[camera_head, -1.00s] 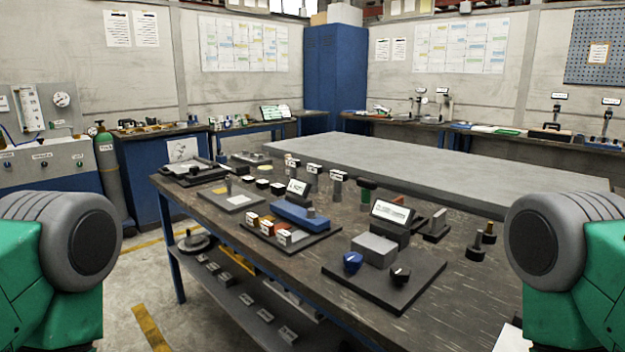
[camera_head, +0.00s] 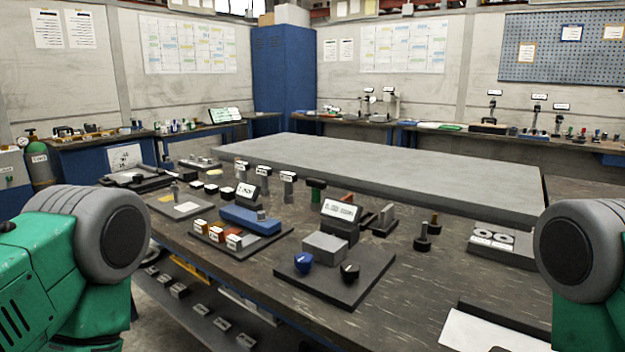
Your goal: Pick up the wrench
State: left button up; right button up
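I cannot make out a wrench among the items in view. The dark workbench (camera_head: 400,290) stands in front of me with many small tools and fixtures on it. My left arm and my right arm show only as green and grey links at the left and right edges. Neither gripper is in the picture.
A black plate holds a grey block (camera_head: 325,246), a blue knob (camera_head: 303,262) and a black knob (camera_head: 349,272). A blue fixture (camera_head: 250,219) is left of it. A tray with two rings (camera_head: 491,238) and a white sheet (camera_head: 485,332) lie right. A grey slab (camera_head: 380,168) spans behind.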

aim_at(264, 172)
jog(key=i+j+z, duration=0.15)
jog(key=j+z, duration=0.3)
jog(key=i+j+z, duration=0.1)
jog(key=j+z, duration=0.75)
jog(key=j, duration=0.2)
